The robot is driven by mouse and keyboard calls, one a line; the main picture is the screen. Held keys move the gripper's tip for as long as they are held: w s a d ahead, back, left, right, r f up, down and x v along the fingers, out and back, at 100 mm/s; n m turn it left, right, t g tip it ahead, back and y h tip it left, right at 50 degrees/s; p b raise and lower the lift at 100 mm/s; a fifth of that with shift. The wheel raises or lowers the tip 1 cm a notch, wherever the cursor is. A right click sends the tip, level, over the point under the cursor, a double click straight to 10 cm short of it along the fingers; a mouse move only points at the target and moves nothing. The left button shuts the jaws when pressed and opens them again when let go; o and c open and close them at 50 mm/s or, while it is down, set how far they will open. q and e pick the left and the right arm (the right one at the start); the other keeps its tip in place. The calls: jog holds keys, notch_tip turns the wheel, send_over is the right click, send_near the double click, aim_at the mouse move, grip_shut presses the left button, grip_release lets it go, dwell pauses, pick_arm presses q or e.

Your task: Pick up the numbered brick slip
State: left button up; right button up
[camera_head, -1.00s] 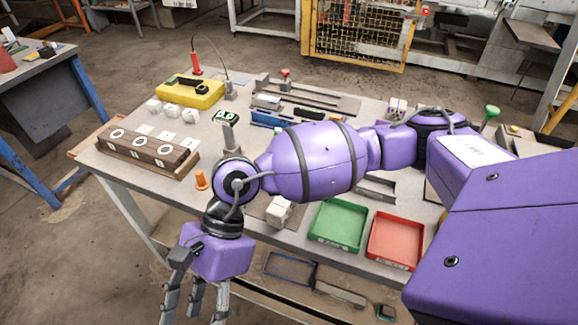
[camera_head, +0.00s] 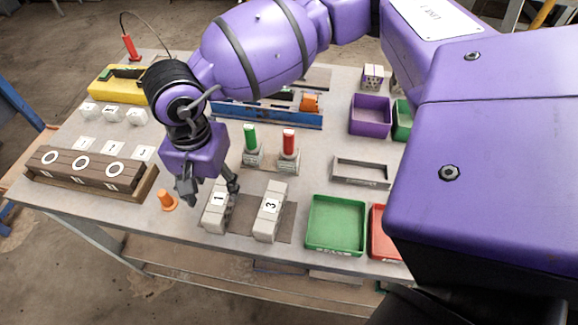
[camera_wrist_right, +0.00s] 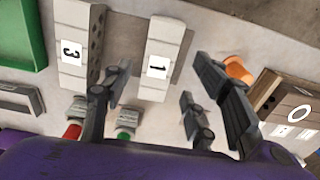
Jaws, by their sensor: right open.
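A pale grey brick piece marked 1 (camera_head: 213,219) stands near the front edge of the table. A similar piece marked 3 (camera_head: 267,226) stands to its right. My right gripper (camera_head: 212,194) is open and empty, just above and behind the piece marked 1. In the right wrist view, the 1 piece (camera_wrist_right: 165,48) lies ahead between the spread fingers (camera_wrist_right: 158,85), with no contact visible. The 3 piece (camera_wrist_right: 75,45) is left of the fingers there. My left gripper is not in view.
An orange cone (camera_head: 167,200) stands close left of the gripper. A dark wooden block with white rings (camera_head: 85,168) is farther left. Red (camera_head: 288,145) and green (camera_head: 250,142) capped items stand behind the bricks. A green tray (camera_head: 336,224) is to the right.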

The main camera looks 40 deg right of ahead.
aim_at(219, 199)
jog(key=f, duration=0.6)
jog(key=shift+s+d, duration=0.1)
jog(key=shift+s, duration=0.1)
jog(key=shift+c, duration=0.4)
jog(key=shift+r, duration=0.1)
grip_shut()
